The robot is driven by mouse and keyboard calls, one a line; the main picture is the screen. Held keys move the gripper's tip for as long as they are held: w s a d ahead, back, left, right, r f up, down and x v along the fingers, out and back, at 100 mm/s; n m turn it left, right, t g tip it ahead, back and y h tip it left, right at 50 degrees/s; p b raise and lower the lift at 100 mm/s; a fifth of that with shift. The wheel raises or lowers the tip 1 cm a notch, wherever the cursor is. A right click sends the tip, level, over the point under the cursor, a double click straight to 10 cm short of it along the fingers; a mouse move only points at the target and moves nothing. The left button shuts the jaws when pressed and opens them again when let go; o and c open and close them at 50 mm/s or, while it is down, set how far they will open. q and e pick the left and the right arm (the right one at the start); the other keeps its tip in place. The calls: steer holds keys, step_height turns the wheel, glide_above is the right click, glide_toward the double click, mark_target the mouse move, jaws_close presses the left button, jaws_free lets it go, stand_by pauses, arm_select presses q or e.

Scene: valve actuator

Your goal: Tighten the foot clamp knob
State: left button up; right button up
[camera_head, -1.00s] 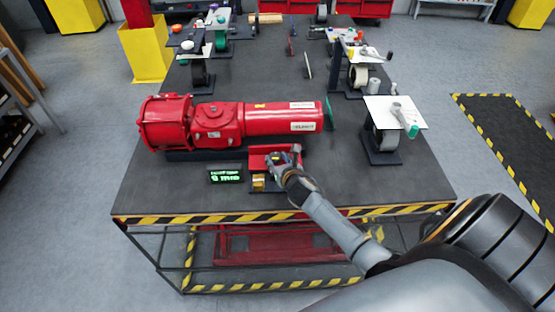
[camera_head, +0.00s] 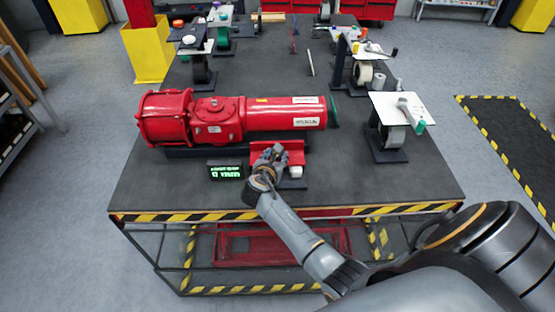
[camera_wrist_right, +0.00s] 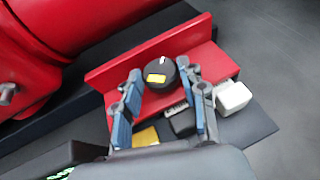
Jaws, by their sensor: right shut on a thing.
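The clamp knob is a black round knob (camera_wrist_right: 160,73) with a yellow label and a white mark, on a red bracket (camera_wrist_right: 218,62) in the right wrist view. The bracket also shows in the head view (camera_head: 293,154), in front of the red actuator (camera_head: 225,120). My right gripper (camera_wrist_right: 165,73) has one finger on each side of the knob and is shut on it. In the head view my right gripper (camera_head: 270,154) reaches over the bracket and hides the knob. My left gripper is in neither view.
A black display with green text (camera_head: 226,172) stands left of my right gripper. A white block (camera_wrist_right: 233,97) and a gold block (camera_wrist_right: 146,137) sit close to the fingers. A stand with a white plate (camera_head: 402,106) is to the right.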

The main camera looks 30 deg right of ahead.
steer(key=shift+w+a+m+g+h+b, duration=0.2)
steer(key=shift+m+g+h+b, duration=0.45)
steer(key=shift+m+g, duration=0.4)
steer(key=shift+w+a+m+g+h+b, duration=0.1)
steer(key=shift+w+m+g+h+b, duration=0.1)
steer(key=shift+m+g+h+b, duration=0.65)
steer(key=shift+m+g, duration=0.3)
steer(key=o, duration=1.1)
steer(key=shift+d, duration=0.1)
steer(key=shift+o, duration=0.2)
